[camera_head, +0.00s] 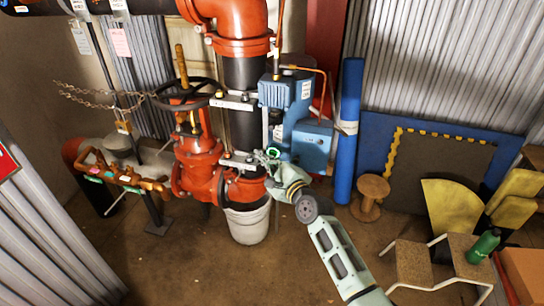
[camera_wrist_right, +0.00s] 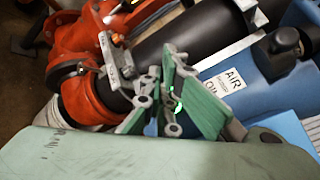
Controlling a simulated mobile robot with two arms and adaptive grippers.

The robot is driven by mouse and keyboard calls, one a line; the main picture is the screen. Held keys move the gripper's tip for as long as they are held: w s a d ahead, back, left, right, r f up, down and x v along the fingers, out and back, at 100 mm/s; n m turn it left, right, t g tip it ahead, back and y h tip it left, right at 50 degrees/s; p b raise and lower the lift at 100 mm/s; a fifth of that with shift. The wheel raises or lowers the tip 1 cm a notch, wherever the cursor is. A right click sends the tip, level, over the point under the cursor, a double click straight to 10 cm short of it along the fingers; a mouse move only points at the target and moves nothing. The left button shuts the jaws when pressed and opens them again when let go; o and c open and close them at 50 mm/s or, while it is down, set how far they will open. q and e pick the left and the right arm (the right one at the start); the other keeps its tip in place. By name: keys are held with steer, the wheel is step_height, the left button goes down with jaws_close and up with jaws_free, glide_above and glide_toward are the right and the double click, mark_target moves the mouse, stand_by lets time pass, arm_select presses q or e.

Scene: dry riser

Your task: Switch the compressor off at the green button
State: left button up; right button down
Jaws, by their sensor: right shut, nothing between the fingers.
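The blue compressor (camera_head: 311,146) is mounted beside the black vertical pipe in the head view. It also fills the right of the right wrist view (camera_wrist_right: 249,101), with a white label reading AIR. A small lit green ring, the green button (camera_head: 273,152), shows at the compressor's lower left. In the right wrist view a green glow (camera_wrist_right: 178,107) shows between my finger links. My right gripper (camera_head: 268,161) is shut and empty, right at the button. Its fingers partly hide the button, and I cannot tell whether they touch it. My left gripper is in neither view.
Red valve pipework (camera_head: 197,158) with a black handwheel stands left of the compressor. A white bucket (camera_head: 247,222) is below. A blue roll (camera_head: 348,130) and a wooden spool (camera_head: 370,197) stand right. Floor at front left is clear.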

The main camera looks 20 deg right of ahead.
steer(key=shift+w+d, duration=0.1)
stand_by(0.5)
steer(key=shift+w+d, duration=0.15)
steer(key=shift+w, duration=0.1)
steer(key=shift+s+a, duration=0.2)
steer(key=shift+s, duration=0.2)
stand_by(0.3)
steer(key=s+a+p, duration=0.3)
steer(key=s+p, duration=0.1)
steer(key=s, duration=0.1)
steer(key=shift+a, duration=0.2)
steer(key=shift+f, duration=0.1)
stand_by(0.4)
